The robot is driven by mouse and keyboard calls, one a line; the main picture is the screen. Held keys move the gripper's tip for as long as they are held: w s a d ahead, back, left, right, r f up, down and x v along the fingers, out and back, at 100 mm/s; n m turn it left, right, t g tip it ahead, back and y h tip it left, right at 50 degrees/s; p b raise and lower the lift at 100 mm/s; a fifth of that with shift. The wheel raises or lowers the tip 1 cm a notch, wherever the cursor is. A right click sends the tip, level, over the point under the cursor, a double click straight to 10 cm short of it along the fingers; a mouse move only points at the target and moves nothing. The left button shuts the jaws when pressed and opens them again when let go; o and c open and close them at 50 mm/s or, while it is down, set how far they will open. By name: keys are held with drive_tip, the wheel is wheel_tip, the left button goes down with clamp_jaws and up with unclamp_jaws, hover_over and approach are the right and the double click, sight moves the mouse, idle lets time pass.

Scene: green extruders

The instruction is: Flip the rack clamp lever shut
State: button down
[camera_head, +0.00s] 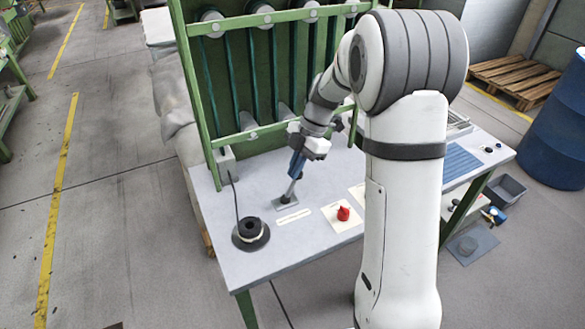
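A lever with a blue grip (297,164) and a grey shaft stands tilted on a small base plate (286,201) on the grey bench top, in front of the green rack. It leans up and to the right. I take it as the clamp lever. My gripper (303,152) is at the top of the blue grip, very close to it or touching it. The fingers are small and partly hidden, so I cannot tell whether they are shut on the grip.
The grey bench (235,276) carries a black round device (250,231) with a cable, a pale label strip (293,216) and a red knob-like object (343,213) on a cream card. The green rack (207,120) rises behind. My arm hides the bench's middle right. A blue barrel (555,135) stands right.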

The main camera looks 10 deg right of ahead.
drive_tip(key=shift+w+d+f, duration=0.1)
drive_tip(key=shift+w+d, duration=0.1)
drive_tip(key=shift+d, duration=0.15)
drive_tip(key=s+a+r, duration=0.2)
drive_tip(key=a+r, duration=0.1)
drive_tip(key=w+d+r, duration=0.3)
drive_tip(key=d+r, duration=0.2)
drive_tip(key=d, duration=0.2)
drive_tip(key=shift+r, duration=0.15)
drive_tip(key=s+r+m+t+h+p, duration=0.1)
drive_tip(key=s+m+t+h, duration=0.1)
drive_tip(key=s+m, duration=1)
drive_tip(key=s+d+r+m+t+h+p, duration=0.1)
drive_tip(key=s+r+m+t+h, duration=0.1)
drive_tip(key=s+m, duration=0.9)
drive_tip(key=shift+s+m+t+p, duration=0.4)
drive_tip(key=shift+s, duration=0.15)
